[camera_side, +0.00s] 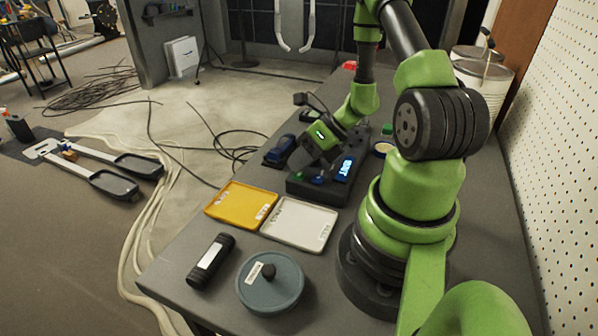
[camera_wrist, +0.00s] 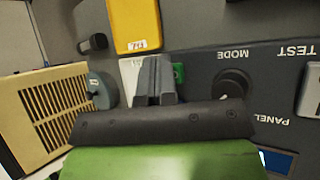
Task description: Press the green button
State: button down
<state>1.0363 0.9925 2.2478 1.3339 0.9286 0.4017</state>
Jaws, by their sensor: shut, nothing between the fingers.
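The green button (camera_wrist: 178,73) shows in the wrist view at the left end of the dark control panel (camera_wrist: 205,62), just right of my fingertips. My gripper (camera_wrist: 155,70) is shut and empty, its two fingers together; they hide part of the area around the button. I cannot tell whether they touch it. In the side view my gripper (camera_side: 303,165) points down over the near left part of the panel (camera_side: 322,192).
The panel carries a black MODE knob (camera_wrist: 234,82) and a lit blue display (camera_side: 345,168). A yellow tray (camera_side: 240,204), a white tray (camera_side: 298,223), a black cylinder (camera_side: 211,261) and a round grey lidded thing (camera_side: 270,290) lie on the table nearer the camera.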

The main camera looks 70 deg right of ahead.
jog(key=shift+r, duration=0.9)
jog(key=shift+r, duration=2.5)
